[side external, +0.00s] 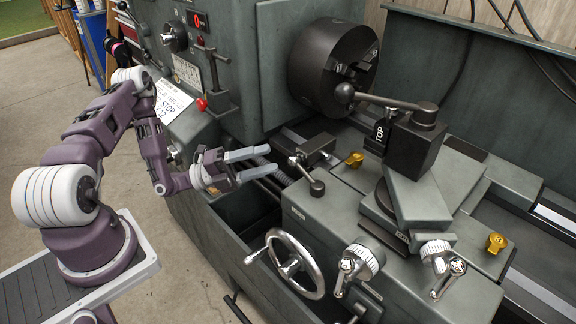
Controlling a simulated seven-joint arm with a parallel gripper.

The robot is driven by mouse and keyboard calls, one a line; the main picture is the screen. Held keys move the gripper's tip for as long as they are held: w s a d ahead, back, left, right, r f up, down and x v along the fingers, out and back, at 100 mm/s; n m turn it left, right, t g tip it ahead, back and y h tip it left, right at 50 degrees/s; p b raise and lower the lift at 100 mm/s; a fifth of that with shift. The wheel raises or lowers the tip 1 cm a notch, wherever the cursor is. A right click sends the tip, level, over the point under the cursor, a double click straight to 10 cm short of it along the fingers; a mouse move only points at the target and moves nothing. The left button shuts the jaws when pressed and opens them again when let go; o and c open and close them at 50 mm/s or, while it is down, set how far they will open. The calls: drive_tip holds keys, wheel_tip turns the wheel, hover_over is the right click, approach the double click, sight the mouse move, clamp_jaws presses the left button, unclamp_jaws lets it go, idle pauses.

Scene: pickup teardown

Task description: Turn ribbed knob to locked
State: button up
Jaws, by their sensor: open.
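Two small yellow knobs with uneven, ribbed-looking edges are on the lathe: one (355,159) on the carriage behind the small ball lever, one (497,243) at the carriage's right end. A dark round knob (174,37) is on the headstock panel at upper left. I cannot tell which is the ribbed knob, and no locked mark is readable. My gripper (272,159) is open and empty, its two pale fingers pointing right, left of the carriage. In the picture it is left of the nearer yellow knob and apart from it.
A ball-ended lever (308,178) stands just right of my fingers. A handwheel (293,264) and two crank handles (358,264) (441,260) project in front. The dark chuck (320,66) is at the back.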

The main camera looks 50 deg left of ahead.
wheel_tip(320, 180, down, 6)
drive_tip(key=r+n+t+y, duration=0.1)
drive_tip(key=n+t+y, duration=0.4)
drive_tip(key=n, duration=0.8)
drive_tip(key=w+d+r+g+y, duration=0.1)
drive_tip(key=w+d, duration=0.1)
drive_tip(key=w, duration=0.4)
drive_tip(key=shift+d+r+g+y, duration=0.15)
drive_tip(key=shift+d+g+y, duration=0.05)
drive_tip(key=shift+g+y, duration=0.1)
drive_tip(key=shift+w, duration=0.1)
clamp_jaws()
